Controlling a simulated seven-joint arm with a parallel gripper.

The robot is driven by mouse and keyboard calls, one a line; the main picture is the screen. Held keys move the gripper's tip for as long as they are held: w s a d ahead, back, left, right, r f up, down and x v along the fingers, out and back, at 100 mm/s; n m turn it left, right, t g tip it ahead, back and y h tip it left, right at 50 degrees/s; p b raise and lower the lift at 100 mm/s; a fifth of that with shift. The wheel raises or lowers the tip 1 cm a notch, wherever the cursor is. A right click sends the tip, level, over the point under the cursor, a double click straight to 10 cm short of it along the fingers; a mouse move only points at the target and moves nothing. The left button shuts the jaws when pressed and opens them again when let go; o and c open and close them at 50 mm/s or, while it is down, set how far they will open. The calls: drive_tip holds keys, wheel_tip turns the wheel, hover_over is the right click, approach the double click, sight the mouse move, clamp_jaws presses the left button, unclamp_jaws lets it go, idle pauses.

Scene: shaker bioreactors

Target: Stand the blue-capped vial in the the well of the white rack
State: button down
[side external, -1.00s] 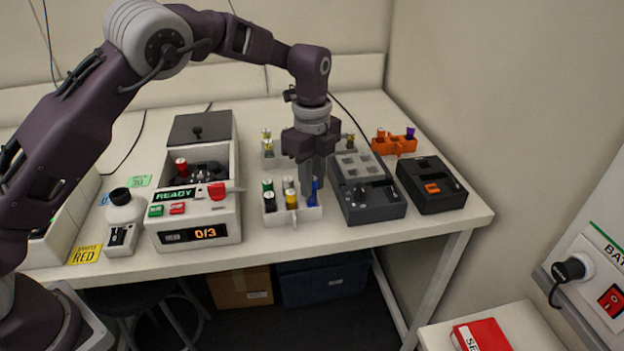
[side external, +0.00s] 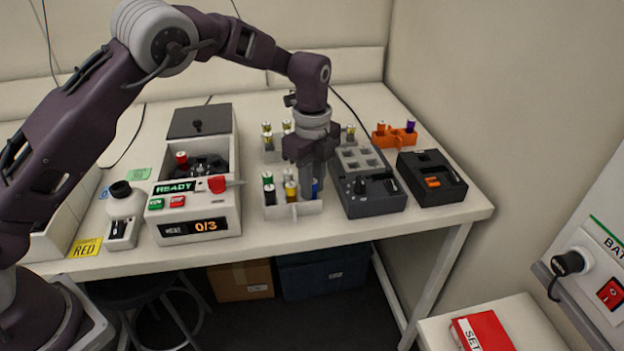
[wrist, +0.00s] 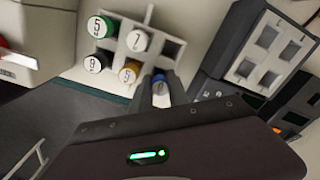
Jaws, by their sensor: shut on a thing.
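The blue-capped vial (side external: 316,188) is upright between the fingers of my gripper (side external: 308,192), which is shut on it. It is at the front right corner of the front white rack (side external: 285,211). In the wrist view the blue cap (wrist: 158,79) shows between the fingertips (wrist: 160,92), over or in the rack's corner well beside a yellow-capped vial (wrist: 130,72). The vial's lower part is hidden by the rack and fingers, so I cannot tell how deep it sits. In the wrist view the rack (wrist: 152,47) also holds green, white and black-capped vials, with an open well behind the blue cap.
A second white rack (side external: 269,156) with several vials stands behind. A grey device (side external: 372,205) stands close on the right, with a black device (side external: 432,182) and an orange rack (side external: 394,143) beyond. The READY machine (side external: 200,216) stands left, with some bare table between.

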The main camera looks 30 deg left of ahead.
drive_tip(key=c, duration=1.2)
unclamp_jaws()
drive_tip(key=shift+r, duration=3.5)
